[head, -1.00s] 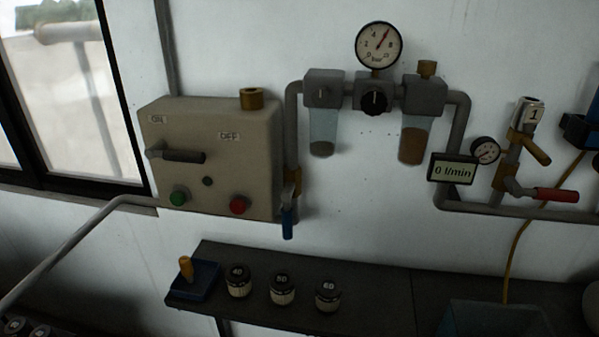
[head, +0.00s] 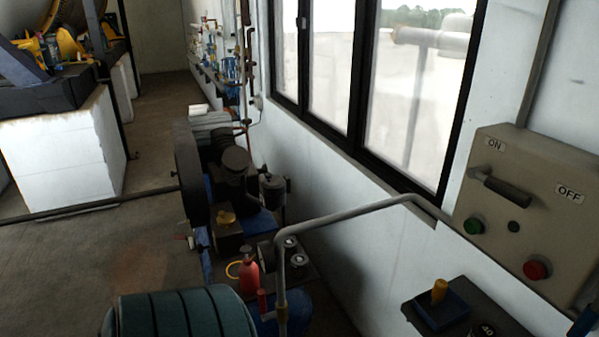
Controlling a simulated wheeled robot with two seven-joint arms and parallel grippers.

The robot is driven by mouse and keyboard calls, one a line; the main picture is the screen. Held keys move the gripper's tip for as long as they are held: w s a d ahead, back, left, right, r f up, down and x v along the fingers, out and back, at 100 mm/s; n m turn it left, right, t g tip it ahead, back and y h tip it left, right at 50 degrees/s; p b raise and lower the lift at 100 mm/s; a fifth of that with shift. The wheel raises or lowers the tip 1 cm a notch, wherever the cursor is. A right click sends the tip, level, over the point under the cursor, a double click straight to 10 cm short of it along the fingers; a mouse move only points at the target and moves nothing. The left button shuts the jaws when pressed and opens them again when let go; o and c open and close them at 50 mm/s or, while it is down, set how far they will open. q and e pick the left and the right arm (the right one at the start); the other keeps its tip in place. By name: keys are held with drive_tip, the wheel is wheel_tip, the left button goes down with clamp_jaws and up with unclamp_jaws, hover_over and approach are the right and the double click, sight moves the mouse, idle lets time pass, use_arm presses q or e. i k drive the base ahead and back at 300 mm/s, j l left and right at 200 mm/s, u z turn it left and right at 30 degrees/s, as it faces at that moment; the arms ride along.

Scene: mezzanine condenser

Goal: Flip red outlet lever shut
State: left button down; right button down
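A small red lever (head: 262,303) stands roughly upright at the bottom of the head view. It is beside a brass fitting (head: 282,312) at the lower end of a grey pipe (head: 345,213). The pipe rises from there and runs right along the wall toward the control box. I cannot tell from this angle whether the valve is open or shut. Neither of my grippers is in view.
A compressor with a dark flywheel (head: 188,172) stands by the wall. A red bottle (head: 249,277) is close behind the lever. A green ribbed cylinder (head: 180,312) is at the front. A control box (head: 530,205) hangs right. Open floor (head: 120,255) lies left.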

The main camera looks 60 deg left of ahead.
sight(265, 316)
drive_tip(key=u, duration=2.25)
